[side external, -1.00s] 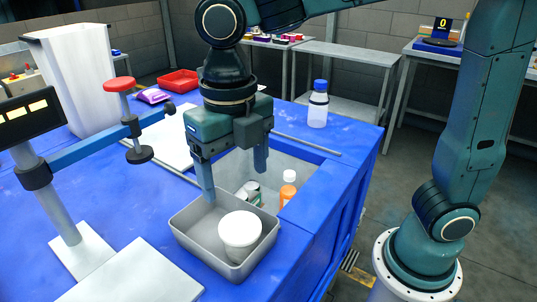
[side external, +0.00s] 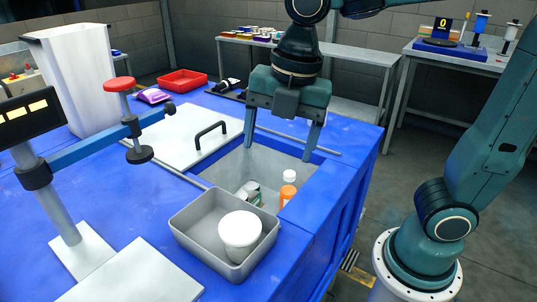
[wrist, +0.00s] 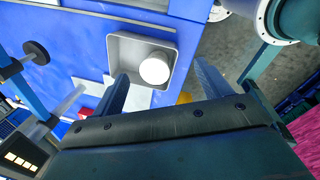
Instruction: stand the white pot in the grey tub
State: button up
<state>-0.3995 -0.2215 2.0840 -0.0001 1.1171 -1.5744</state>
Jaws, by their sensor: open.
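The white pot (side external: 239,232) stands upright inside the grey tub (side external: 190,239), toward its right side, in the side view. In the wrist view the white pot (wrist: 153,71) also sits within the walls of the grey tub (wrist: 125,50). My gripper (side external: 281,150) is open and empty, raised above the sunken bin behind the tub and apart from the pot. Its two fingers (wrist: 160,83) show spread in the wrist view. The pot's base is hidden by the tub's front wall.
The sunken bin (side external: 228,175) holds an orange bottle with a white cap (side external: 288,190) and some cans (side external: 250,192). A post with a red knob (side external: 119,85) stands at left. A red tray (side external: 182,79) is farther back.

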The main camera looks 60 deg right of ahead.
jog(key=s+d+f+m+t, duration=0.1)
jog(key=s+d+m, duration=0.3)
jog(key=m, duration=0.7)
jog(key=s+d+f+m+t, duration=0.1)
jog(key=s+d+m+t, duration=0.2)
jog(key=d+m, duration=0.4)
jog(key=s+m, duration=0.1)
jog(key=m, duration=0.3)
jog(key=shift+s+m+h, duration=0.3)
jog(key=shift+h, duration=0.1)
